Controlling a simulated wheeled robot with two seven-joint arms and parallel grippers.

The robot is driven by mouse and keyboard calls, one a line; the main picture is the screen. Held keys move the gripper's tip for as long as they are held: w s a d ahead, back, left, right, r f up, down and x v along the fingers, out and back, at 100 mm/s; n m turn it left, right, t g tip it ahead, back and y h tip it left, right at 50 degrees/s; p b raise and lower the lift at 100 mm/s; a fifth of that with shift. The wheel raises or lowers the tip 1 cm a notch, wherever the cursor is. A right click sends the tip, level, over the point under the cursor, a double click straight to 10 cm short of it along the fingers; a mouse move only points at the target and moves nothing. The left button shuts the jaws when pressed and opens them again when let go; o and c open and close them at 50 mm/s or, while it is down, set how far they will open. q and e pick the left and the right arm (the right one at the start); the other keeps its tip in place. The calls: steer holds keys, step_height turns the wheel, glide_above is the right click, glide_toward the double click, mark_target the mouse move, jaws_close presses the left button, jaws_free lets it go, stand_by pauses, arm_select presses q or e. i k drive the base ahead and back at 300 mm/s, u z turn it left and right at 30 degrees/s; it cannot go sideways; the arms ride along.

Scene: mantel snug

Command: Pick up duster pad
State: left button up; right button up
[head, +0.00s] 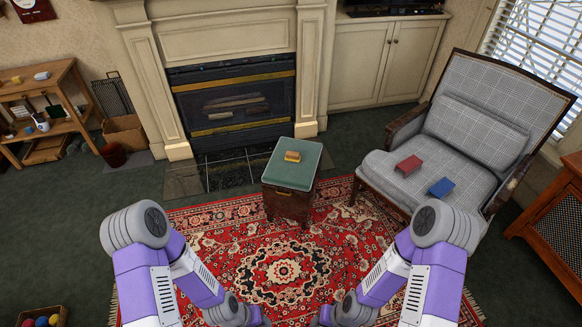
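A small yellow-and-brown block (292,156), which may be the duster pad, lies on the green top of a small dark wooden stool or box (312,157) in front of the fireplace. It is too small to name for certain. Both of my arms come in from the bottom, and their far ends run out of the lower edge of the head view. Neither gripper shows, so I cannot see what they hold. No arm touches the block or the stool.
A patterned red rug (265,275) lies under the stool. A grey checked armchair (475,120) at right holds a red item (408,164) and a blue item (441,187). A wooden shelf (45,85) with small items stands left.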

mark_target(295, 158)
steer(key=u, duration=0.8)
steer(key=i, duration=2.65)
steer(key=z, duration=1.35)
steer(key=i, duration=0.3)
steer(key=z, duration=0.25)
